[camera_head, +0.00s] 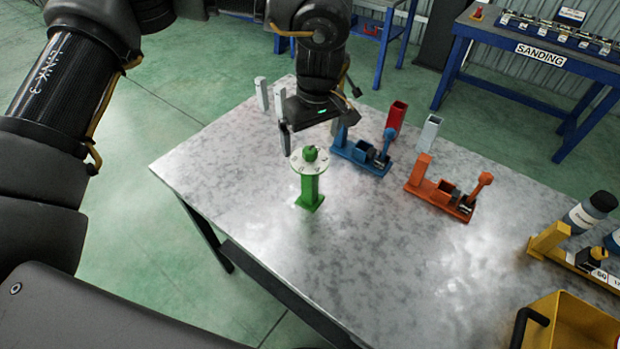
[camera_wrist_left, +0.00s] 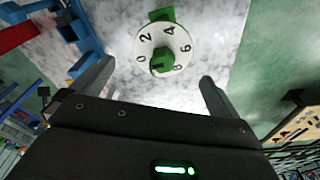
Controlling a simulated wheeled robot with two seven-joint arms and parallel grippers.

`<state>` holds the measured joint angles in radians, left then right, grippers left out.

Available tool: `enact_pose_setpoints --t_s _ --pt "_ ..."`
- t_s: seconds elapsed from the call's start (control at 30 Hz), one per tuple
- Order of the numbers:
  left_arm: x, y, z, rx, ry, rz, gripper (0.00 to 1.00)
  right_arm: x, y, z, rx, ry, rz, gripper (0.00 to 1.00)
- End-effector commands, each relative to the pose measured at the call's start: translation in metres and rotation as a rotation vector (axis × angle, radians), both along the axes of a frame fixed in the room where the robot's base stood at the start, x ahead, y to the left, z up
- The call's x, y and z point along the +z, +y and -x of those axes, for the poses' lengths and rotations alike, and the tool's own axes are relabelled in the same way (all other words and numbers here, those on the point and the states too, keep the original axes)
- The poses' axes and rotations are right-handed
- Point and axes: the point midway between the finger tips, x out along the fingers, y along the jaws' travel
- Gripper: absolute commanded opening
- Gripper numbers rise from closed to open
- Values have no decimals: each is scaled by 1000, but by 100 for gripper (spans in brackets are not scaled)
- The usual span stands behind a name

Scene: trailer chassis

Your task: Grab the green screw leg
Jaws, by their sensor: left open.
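The green screw leg (camera_head: 311,187) stands upright on the metal table, with a square green base, a white round numbered dial and a green knob on top. My left gripper (camera_head: 310,135) is open and empty, just behind and above the dial in the head view. In the left wrist view the dial of the green screw leg (camera_wrist_left: 168,47) lies ahead of the two spread fingers, roughly between their lines, and looks apart from them. The numbers on the dial are readable there. My right gripper is not in view.
The metal table (camera_head: 255,215) is clear in front and to the left of the leg. A blue fixture (camera_head: 360,155) and an orange fixture (camera_head: 436,192) stand to its right, with a red block (camera_head: 396,116) behind. A yellow bin (camera_head: 570,325) sits at the lower right.

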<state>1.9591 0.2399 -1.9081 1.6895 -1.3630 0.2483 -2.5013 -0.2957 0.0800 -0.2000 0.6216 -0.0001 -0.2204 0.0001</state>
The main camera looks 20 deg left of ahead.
Motion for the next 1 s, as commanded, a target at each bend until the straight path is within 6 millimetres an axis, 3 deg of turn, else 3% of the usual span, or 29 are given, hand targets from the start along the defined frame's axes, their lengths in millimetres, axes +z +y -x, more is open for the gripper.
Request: enact_pose_setpoints --t_s 0.2,0.4,0.67,1.0 --pt "-25 3 2 1 6 -2 100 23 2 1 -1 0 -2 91" --pt "-48 5 0 1 3 -1 100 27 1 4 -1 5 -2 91" --pt "-51 5 -1 1 1 -1 99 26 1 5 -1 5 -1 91" --pt "-51 6 -1 1 1 -1 54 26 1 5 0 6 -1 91"
